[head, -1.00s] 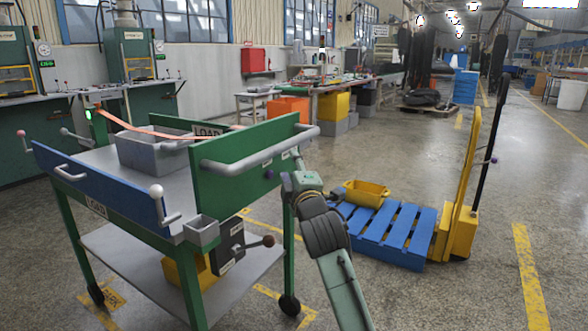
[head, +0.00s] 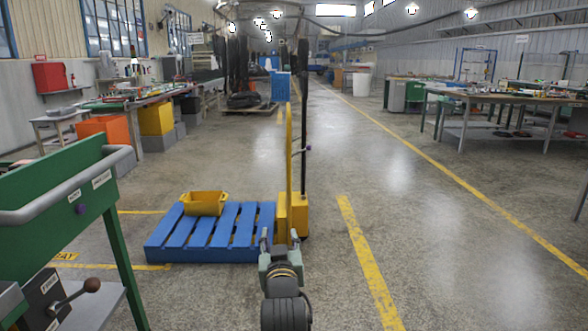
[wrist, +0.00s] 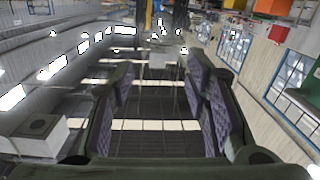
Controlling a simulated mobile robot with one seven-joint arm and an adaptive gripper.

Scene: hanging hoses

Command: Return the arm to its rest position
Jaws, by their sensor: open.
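My gripper (head: 277,242) shows at the bottom middle of the head view, at the end of my arm, in front of the blue pallet and the yellow pallet truck. In the wrist view, its two fingers (wrist: 160,103) with purple ridged pads stand apart with nothing between them. The wrist view looks toward windows, wall and roof, and the picture appears turned over.
A green cart (head: 65,199) stands close on the left. The blue pallet (head: 215,240) with a yellow bin (head: 206,203) and the yellow pallet truck (head: 291,203) stand ahead. Floor to the right is free up to the workbenches (head: 505,108).

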